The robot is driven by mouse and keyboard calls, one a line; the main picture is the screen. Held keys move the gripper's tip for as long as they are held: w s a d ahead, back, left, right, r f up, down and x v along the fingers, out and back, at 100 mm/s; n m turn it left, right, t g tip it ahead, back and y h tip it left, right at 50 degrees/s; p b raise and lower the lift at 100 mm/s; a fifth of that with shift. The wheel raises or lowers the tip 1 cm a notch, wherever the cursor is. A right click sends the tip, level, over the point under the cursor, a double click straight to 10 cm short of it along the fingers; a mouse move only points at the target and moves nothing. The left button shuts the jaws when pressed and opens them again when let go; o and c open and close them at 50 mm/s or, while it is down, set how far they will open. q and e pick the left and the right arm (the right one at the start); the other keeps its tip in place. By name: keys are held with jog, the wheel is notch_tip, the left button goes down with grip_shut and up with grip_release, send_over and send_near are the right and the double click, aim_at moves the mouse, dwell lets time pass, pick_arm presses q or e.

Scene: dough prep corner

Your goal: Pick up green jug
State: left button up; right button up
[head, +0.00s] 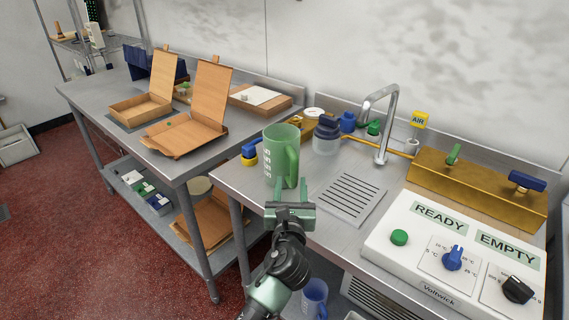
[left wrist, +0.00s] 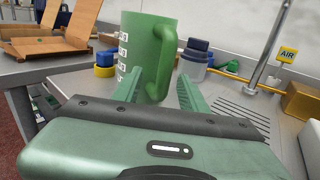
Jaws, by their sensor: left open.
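The green jug (head: 281,155) stands upright near the left end of the metal counter, with white markings on its side and its handle toward the right. In the left wrist view the jug (left wrist: 146,50) stands just ahead, its handle facing right. My left gripper (head: 290,186) is in front of the jug with its jaws apart. In the left wrist view the two green fingers (left wrist: 160,90) show the jug's lower part between and beyond their tips; I cannot tell whether they touch it. My right gripper is not in view.
A grey drain grille (head: 351,197), a faucet (head: 384,120) and a white control panel (head: 450,250) lie to the right. A clear jar with a dark lid (head: 327,135) stands behind the jug. Open cardboard boxes (head: 190,130) sit on the left table. A blue jug (head: 314,297) is below.

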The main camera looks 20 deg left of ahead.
aim_at(294, 177)
pick_arm(q)
jog(key=x, duration=0.5)
jog(key=shift+w+d, duration=0.25)
grip_shut()
dwell(1.1)
